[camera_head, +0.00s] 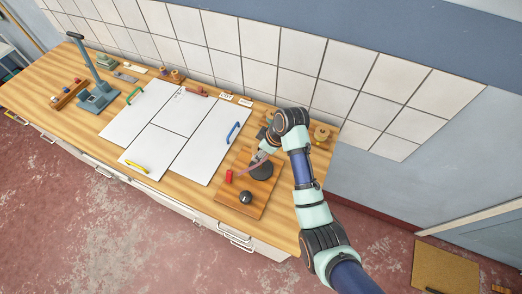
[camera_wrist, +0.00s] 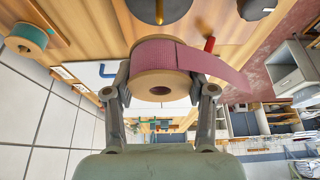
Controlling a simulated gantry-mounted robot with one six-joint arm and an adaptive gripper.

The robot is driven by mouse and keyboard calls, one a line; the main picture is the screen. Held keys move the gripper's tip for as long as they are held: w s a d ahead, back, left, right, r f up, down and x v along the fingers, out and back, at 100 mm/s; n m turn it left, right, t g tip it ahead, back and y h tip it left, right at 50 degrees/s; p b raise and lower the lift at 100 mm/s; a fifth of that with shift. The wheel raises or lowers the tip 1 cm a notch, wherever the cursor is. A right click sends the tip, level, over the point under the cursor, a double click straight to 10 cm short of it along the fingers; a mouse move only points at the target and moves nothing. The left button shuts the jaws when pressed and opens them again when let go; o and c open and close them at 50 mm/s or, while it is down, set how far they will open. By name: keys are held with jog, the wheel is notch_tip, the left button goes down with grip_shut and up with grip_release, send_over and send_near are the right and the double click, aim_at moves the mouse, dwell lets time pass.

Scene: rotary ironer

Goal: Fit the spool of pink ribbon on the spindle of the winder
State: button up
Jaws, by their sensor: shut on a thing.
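The spool of pink ribbon (camera_wrist: 165,62) is between the two fingers of my gripper (camera_wrist: 163,92), which is shut on it. Its tan core faces the wrist camera, and a loose ribbon tail (camera_wrist: 232,72) hangs off to the right. In the head view my gripper (camera_head: 262,152) is above the winder's wooden board (camera_head: 255,206), close to the dark round disc (camera_head: 262,171). The spool is mostly hidden there, with a strip of pink showing.
A red upright part (camera_head: 229,176) and a black knob (camera_head: 246,197) stand on the board. White panels with a blue handle (camera_head: 233,132) lie to the left. A teal ribbon spool (camera_wrist: 27,38) is near the tiled wall. Another spool (camera_head: 321,133) stands at the back right.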

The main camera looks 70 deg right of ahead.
jog(key=shift+r+p, duration=0.1)
jog(key=shift+p, duration=0.25)
jog(key=b, duration=0.2)
send_over(261, 165)
jog(key=shift+d+f, duration=0.2)
jog(key=shift+f, duration=1.95)
jog(key=shift+f, duration=0.35)
jog(key=shift+f+b, duration=0.3)
jog(key=shift+f, duration=0.45)
jog(key=shift+f+b, duration=0.6)
jog(key=shift+f, duration=0.45)
jog(key=o, duration=1.2)
